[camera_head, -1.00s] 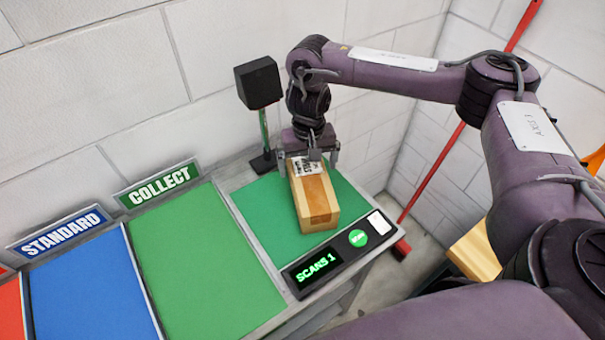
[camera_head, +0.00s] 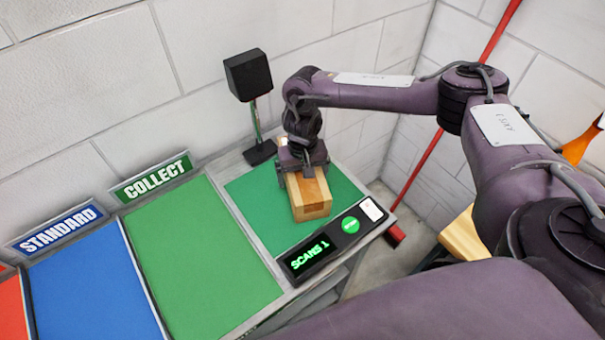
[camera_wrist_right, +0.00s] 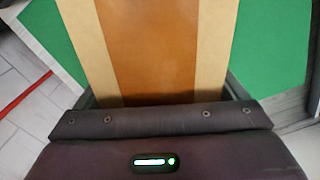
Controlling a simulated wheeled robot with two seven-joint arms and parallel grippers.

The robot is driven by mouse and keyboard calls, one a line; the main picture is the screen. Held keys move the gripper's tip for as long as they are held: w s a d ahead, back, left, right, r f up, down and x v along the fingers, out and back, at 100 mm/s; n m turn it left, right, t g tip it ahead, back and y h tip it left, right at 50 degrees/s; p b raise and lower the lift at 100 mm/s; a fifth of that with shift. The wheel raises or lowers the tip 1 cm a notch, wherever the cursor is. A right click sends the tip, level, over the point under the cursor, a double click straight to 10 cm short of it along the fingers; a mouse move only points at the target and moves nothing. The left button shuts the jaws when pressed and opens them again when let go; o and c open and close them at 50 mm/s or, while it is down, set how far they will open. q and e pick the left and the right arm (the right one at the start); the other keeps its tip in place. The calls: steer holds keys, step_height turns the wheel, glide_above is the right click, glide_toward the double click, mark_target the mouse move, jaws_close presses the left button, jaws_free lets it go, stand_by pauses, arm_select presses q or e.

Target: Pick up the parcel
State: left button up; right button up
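The parcel (camera_head: 309,196) is a tan box with a brown band along its top. It lies on the green pad (camera_head: 253,208) of the scanning station. My right gripper (camera_head: 304,174) is down over the parcel's far end, with its fingers straddling the sides. It looks open, though contact at the sides is hard to make out. In the right wrist view the parcel (camera_wrist_right: 150,45) fills the middle, directly in front of the palm, and the fingertips are mostly hidden. The white label seen earlier is hidden under the gripper. My left gripper is not in view.
A black scanner head on a post (camera_head: 249,76) stands behind the pad. A console reading "SCANS 1" (camera_head: 311,256) with a green button (camera_head: 350,225) lies along the front. The COLLECT (camera_head: 200,250) and STANDARD (camera_head: 90,280) areas to the left are empty.

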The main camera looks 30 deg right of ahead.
steer(key=c, duration=1.2)
steer(key=shift+w+r, duration=0.1)
steer(key=shift+w, duration=0.05)
steer(key=c, duration=0.3)
steer(key=shift+r, duration=0.1)
steer(key=shift+c, duration=0.2)
